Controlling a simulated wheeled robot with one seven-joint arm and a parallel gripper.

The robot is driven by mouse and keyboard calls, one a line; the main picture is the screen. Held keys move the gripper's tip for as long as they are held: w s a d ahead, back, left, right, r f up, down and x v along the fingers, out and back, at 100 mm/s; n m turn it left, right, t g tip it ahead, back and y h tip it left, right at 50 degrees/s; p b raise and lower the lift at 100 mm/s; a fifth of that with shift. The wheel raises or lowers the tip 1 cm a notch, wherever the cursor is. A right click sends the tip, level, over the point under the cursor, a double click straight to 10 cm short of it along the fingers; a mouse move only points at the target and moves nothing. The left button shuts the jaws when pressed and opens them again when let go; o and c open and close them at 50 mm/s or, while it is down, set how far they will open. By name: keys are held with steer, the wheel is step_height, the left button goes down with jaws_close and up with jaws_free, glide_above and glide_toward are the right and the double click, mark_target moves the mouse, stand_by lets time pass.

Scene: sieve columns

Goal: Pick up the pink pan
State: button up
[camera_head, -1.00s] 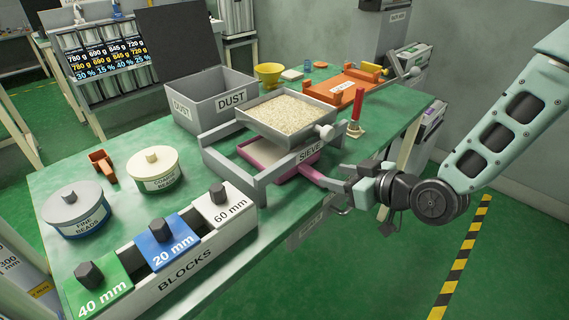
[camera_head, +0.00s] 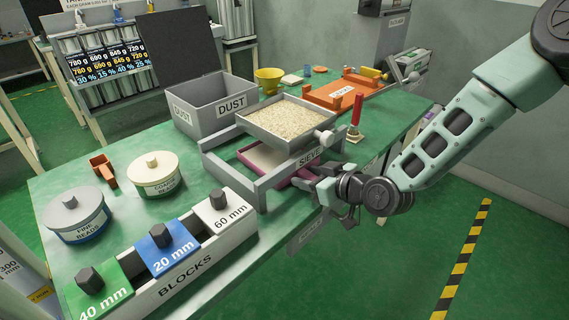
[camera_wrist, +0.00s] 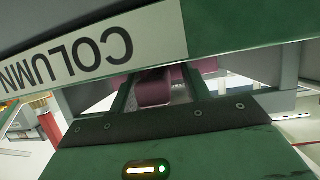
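The pink pan (camera_head: 262,157) lies low inside the grey SIEVE frame, beneath the tray of pale grains. Its rim shows under that tray, and pale material seems to lie in it. My gripper (camera_head: 320,188) is at the frame's front right side, at the pan's handle, and hides most of the handle in the head view. In the wrist view the pink handle (camera_wrist: 154,90) lies between my two fingers (camera_wrist: 158,94). The fingers stand apart, with a gap on the right side of the handle, so the gripper looks open around it.
The grain tray (camera_head: 290,122) sits above the pan in the SIEVE frame (camera_head: 262,190). A grey DUST box (camera_head: 212,105) stands behind it. A red-handled tool (camera_head: 355,115) stands to the right. The BLOCKS rack (camera_head: 190,270) is in front. A COLUMN label (camera_wrist: 80,62) crosses the wrist view.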

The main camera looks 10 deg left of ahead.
jaws_close()
steer(key=shift+r, duration=0.15)
